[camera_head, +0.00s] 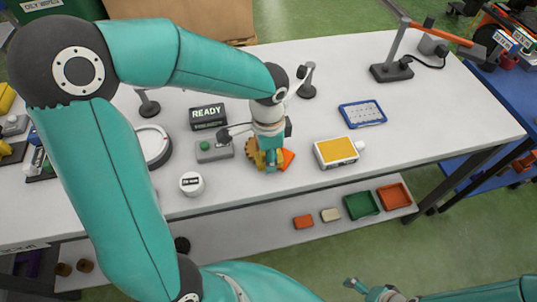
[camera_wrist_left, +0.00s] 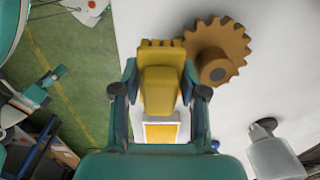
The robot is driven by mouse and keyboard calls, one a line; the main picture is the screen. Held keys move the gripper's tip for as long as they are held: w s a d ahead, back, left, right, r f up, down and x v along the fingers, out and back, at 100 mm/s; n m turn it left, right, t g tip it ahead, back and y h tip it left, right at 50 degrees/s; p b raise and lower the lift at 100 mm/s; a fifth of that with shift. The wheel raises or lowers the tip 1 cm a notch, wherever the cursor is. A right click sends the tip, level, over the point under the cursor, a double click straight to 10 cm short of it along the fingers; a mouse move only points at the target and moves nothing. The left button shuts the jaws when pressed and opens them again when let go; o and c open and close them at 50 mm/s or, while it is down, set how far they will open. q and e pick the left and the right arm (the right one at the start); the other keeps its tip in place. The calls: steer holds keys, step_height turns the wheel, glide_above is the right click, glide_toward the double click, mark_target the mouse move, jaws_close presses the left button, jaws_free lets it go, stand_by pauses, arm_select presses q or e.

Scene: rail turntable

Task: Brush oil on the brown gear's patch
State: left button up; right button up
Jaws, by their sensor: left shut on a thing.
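The brown gear (camera_head: 254,153) lies on the white table, partly hidden by my left gripper (camera_head: 271,157). In the left wrist view the toothed gear (camera_wrist_left: 214,45) with its grey centre is at the upper right, close beside the fingers. My left gripper (camera_wrist_left: 159,75) is shut on a mustard-yellow block with a ridged end (camera_wrist_left: 158,90), perhaps the brush. I cannot tell whether it touches the gear. The oil patch cannot be made out. My right gripper (camera_head: 368,289) is at the bottom edge, away from the table; its opening is unclear.
A white container with a yellow label (camera_head: 337,152) lies right of the gear. A READY sign (camera_head: 208,116), a grey button box (camera_head: 214,150) and a round white pot (camera_head: 192,184) stand left. A blue-framed panel (camera_head: 362,113) is behind right.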

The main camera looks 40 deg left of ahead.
arm_select(q)
steer(key=shift+r+p, duration=2.25)
steer(key=shift+r, duration=0.85)
